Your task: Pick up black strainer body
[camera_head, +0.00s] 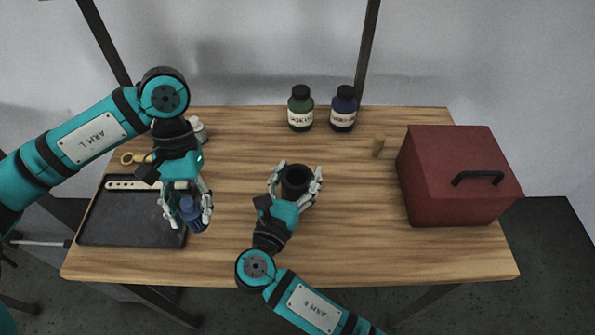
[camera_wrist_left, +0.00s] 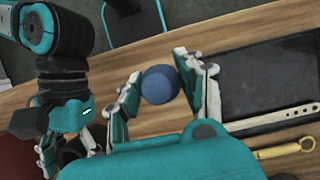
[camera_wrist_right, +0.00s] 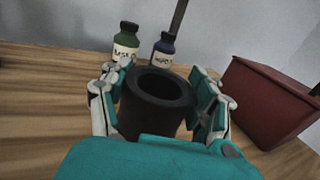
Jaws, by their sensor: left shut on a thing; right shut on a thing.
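The black strainer body (camera_head: 295,180) is a dark open-topped cylinder near the middle of the table. My right gripper (camera_head: 297,179) is shut on it, with fingers on both its sides. In the right wrist view the strainer body (camera_wrist_right: 155,103) is upright, its open mouth facing up. I cannot tell whether its base touches the table. My left gripper (camera_head: 190,212) is shut on a blue object (camera_head: 193,214) near the right edge of the black tray. In the left wrist view the blue object (camera_wrist_left: 160,84) shows a round end between the fingers.
The black tray (camera_head: 120,225) at the left holds a pale flat strip (camera_head: 130,184). A yellow wrench (camera_head: 133,158) lies behind it. Green (camera_head: 300,108) and blue (camera_head: 343,109) bottles stand at the back.

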